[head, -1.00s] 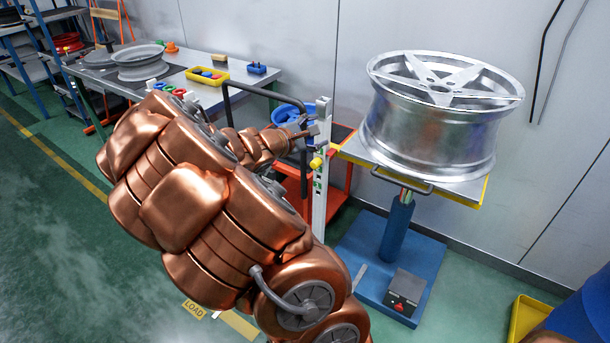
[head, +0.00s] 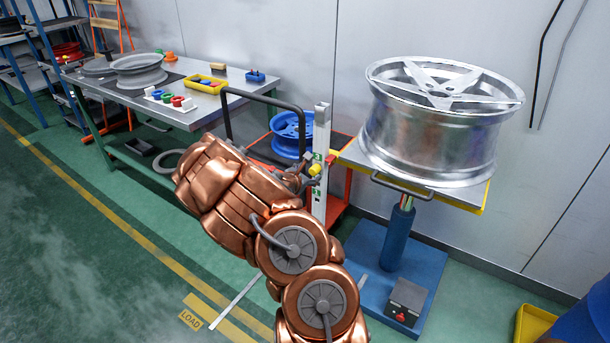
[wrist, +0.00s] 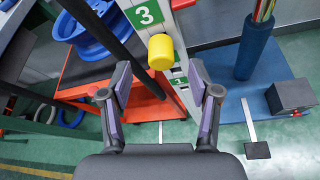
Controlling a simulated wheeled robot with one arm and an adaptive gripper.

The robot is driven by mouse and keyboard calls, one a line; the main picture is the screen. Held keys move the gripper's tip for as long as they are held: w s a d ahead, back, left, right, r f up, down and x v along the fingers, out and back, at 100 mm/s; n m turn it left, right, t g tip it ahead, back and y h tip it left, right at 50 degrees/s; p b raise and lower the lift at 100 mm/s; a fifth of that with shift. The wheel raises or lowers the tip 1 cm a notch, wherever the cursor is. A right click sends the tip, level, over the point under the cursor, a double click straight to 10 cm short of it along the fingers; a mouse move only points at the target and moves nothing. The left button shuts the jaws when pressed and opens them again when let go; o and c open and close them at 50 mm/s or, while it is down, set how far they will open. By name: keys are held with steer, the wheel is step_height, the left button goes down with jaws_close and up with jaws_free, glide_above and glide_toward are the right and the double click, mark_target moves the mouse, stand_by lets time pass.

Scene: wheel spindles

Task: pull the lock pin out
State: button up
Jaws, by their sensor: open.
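The lock pin shows as a yellow knob (head: 315,170) on the white upright post (head: 321,125) with green labels. In the wrist view the yellow knob (wrist: 161,52) is ahead of my gripper (wrist: 158,84), centred between the two fingers. The fingers are spread wide with nothing between them, and the knob appears just beyond the tips, not touched. In the head view my gripper (head: 308,181) is at the knob's level, close on its left and partly hidden behind my arm. The pin's shank is hidden inside the post.
A large silver wheel (head: 430,135) rests on the lift table (head: 462,196) right of the post. A blue wheel (head: 290,132) sits on an orange cart behind the post. A black bar handle (head: 227,112) rises left of it. A workbench (head: 125,94) stands at the back left.

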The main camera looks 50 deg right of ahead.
mark_target(312, 172)
steer(key=shift+p+x, duration=0.3)
steer(key=shift+x, duration=1.9)
steer(key=shift+s, duration=0.1)
steer(key=shift+c, duration=0.4)
jaws_close()
steer(key=shift+a, duration=0.2)
